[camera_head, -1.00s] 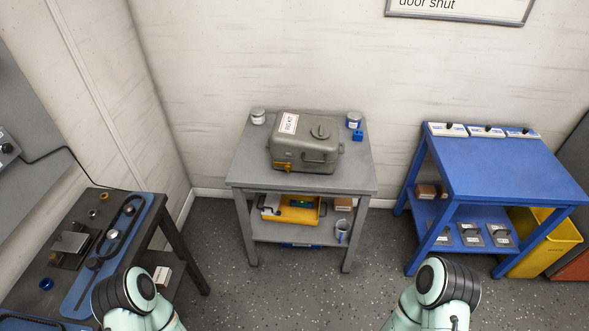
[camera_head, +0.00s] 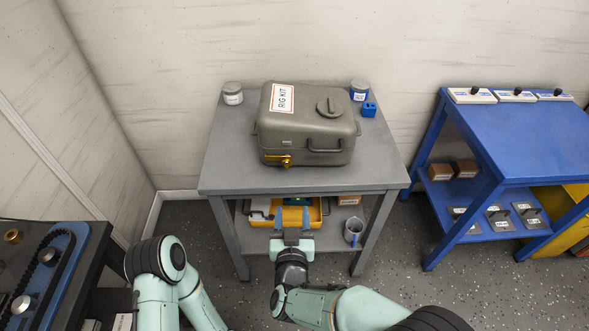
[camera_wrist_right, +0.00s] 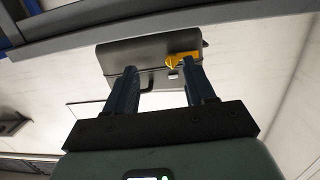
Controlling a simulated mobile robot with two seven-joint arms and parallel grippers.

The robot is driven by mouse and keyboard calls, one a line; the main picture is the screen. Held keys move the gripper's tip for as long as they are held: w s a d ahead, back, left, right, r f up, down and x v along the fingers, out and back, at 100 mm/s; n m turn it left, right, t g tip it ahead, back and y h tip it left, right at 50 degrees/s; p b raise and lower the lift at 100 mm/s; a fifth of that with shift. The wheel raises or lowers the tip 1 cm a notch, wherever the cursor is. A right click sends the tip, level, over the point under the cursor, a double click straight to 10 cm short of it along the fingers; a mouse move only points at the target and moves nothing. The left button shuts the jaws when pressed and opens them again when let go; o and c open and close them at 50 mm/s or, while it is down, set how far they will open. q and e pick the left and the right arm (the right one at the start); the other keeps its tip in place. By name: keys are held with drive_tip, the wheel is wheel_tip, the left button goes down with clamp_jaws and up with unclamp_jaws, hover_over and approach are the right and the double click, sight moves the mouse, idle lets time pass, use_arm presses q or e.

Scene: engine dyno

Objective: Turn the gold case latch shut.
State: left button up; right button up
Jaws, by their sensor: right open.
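The grey-green case (camera_head: 308,122) marked RIG KIT stands closed-lidded on the grey table (camera_head: 225,170). Its gold latch (camera_head: 278,159) is on the front face, left of the front handle, with a part sticking out toward the left. My right gripper (camera_head: 292,222) is open and empty, in front of the table and below the latch in the head view. In the right wrist view the gold latch (camera_wrist_right: 183,60) and case (camera_wrist_right: 135,60) show beyond the two open fingers (camera_wrist_right: 160,85), apart from them. My left arm shows at lower left; its gripper is out of view.
The table's front edge lies between my right gripper and the case. Two jars (camera_head: 232,93) (camera_head: 359,90) and a blue block (camera_head: 369,109) stand beside the case. A yellow tray (camera_head: 290,214) and a mug (camera_head: 353,231) sit on the lower shelf. A blue table (camera_head: 520,140) stands right.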

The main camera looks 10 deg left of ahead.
sight(287, 166)
use_arm(q)
drive_tip(key=s+f+g+b, duration=0.2)
drive_tip(key=s+f+b, duration=0.1)
drive_tip(key=s+f, duration=0.2)
drive_tip(key=shift+s+a+f+b, duration=0.2)
drive_tip(key=shift+s+a+b, duration=0.1)
drive_tip(key=shift+a, duration=0.15)
use_arm(e)
drive_tip(key=shift+t, duration=0.7)
drive_tip(key=w+a+r, duration=0.1)
drive_tip(key=w, duration=0.3)
drive_tip(key=w+a+r, duration=0.1)
drive_tip(key=w+a, duration=0.1)
drive_tip(key=w, duration=0.2)
drive_tip(key=w+a+r, duration=0.1)
drive_tip(key=w, duration=0.3)
drive_tip(key=shift+a+r, duration=0.15)
drive_tip(key=shift+r, duration=0.15)
drive_tip(key=shift+s, duration=0.1)
clamp_jaws()
